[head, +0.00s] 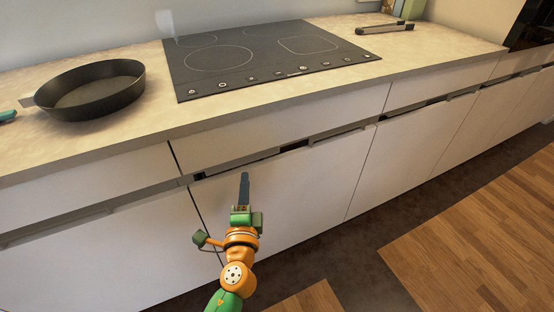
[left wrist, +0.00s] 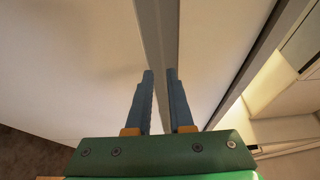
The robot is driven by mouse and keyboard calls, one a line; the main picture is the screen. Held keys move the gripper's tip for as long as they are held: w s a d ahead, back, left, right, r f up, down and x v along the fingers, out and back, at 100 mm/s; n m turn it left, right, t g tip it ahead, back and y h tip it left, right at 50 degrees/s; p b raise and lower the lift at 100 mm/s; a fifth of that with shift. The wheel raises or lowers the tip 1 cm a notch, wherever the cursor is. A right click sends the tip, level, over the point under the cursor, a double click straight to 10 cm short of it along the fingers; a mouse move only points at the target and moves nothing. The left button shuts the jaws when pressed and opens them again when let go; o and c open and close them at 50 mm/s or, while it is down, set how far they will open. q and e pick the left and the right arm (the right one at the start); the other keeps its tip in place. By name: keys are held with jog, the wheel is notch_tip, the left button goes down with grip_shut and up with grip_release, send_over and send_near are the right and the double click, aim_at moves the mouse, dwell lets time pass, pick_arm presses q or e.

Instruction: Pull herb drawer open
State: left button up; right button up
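Several white handleless fronts run below the counter; none has a label that tells me which is the herb drawer. My left gripper (head: 244,180) is in front of the wide drawer front (head: 290,122) under the cooktop and the lower front (head: 310,190) beneath it, close to the gap between them. In the left wrist view, its two blue fingers (left wrist: 160,73) are a little apart with nothing clearly held. A grey panel edge (left wrist: 158,30) runs down between the fingertips; I cannot tell whether they touch it. My right gripper is not in view.
A black pan (head: 95,92) and a black cooktop (head: 260,58) are on the counter (head: 140,135). A dark tool (head: 385,28) lies at the back right. The floor (head: 480,220) in front of the right cabinets is clear.

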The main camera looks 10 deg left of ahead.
aim_at(243, 163)
pick_arm(q)
jog(key=x, duration=0.5)
jog(key=shift+w+a+r, duration=0.15)
jog(key=shift+a+r, duration=0.05)
jog(key=shift+a, duration=0.25)
jog(key=shift+w+f, duration=0.1)
jog(key=shift+w, duration=0.4)
jog(key=shift+s, duration=0.1)
grip_shut()
dwell(0.4)
